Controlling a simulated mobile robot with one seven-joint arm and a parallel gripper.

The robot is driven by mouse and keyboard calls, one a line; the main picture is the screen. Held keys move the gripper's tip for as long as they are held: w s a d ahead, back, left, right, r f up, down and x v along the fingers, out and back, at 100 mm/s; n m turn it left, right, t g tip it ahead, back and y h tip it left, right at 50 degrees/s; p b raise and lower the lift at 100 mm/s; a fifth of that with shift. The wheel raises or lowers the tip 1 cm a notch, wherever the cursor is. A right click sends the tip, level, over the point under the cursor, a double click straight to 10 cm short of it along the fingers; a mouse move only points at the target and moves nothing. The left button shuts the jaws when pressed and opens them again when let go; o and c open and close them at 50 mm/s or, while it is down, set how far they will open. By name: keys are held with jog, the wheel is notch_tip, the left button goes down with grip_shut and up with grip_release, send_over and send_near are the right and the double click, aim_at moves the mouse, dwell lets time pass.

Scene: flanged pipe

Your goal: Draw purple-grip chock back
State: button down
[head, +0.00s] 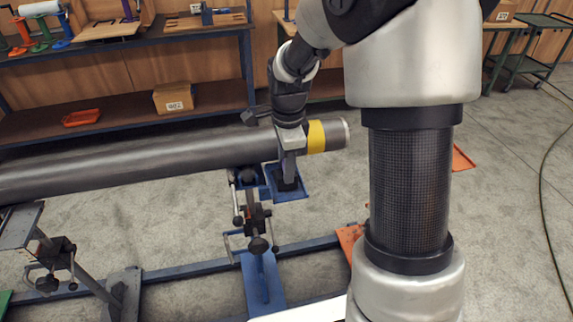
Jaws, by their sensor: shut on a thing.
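My gripper (288,177) points down in front of the pipe (150,158), near its yellow-banded right end. Its fingers are shut at a small dark block (287,186) on a blue plate (291,194), which looks like a chock. The fingers cover the block's upper part, and I see no purple grip there. The pipe lies across the view, nearly level, passing behind my gripper. Below it, a blue stand (262,277) carries a dark clamp-like head (254,217) with small knobs. I cannot tell whether the block touches the pipe.
A second stand (60,250) with a dark clamp is at the lower left. A blue rail (190,269) runs along the floor. Shelves behind hold a cardboard box (174,98) and an orange tray (81,117). An orange piece (351,240) lies beside my arm. The floor at far right is mostly clear.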

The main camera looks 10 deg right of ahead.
jog(key=c, duration=1.1)
grip_release()
jog(key=shift+r, duration=0.1)
jog(key=shift+r+p, duration=2.6)
jog(key=shift+r, duration=0.85)
jog(key=s+r+n+t+p, duration=0.1)
jog(key=s+r+n, duration=0.5)
jog(key=s, duration=0.1)
jog(key=s+r+n+t+p, duration=0.2)
jog(key=s+r+n, duration=0.4)
jog(key=s+r, duration=0.1)
jog(key=s+r+n+t+p, duration=0.1)
jog(key=s+r+n+p, duration=0.1)
jog(key=s+r+n, duration=0.4)
jog(key=shift+s+r+t, duration=0.3)
jog(key=shift+s+r, duration=0.4)
jog(key=shift+s, duration=0.1)
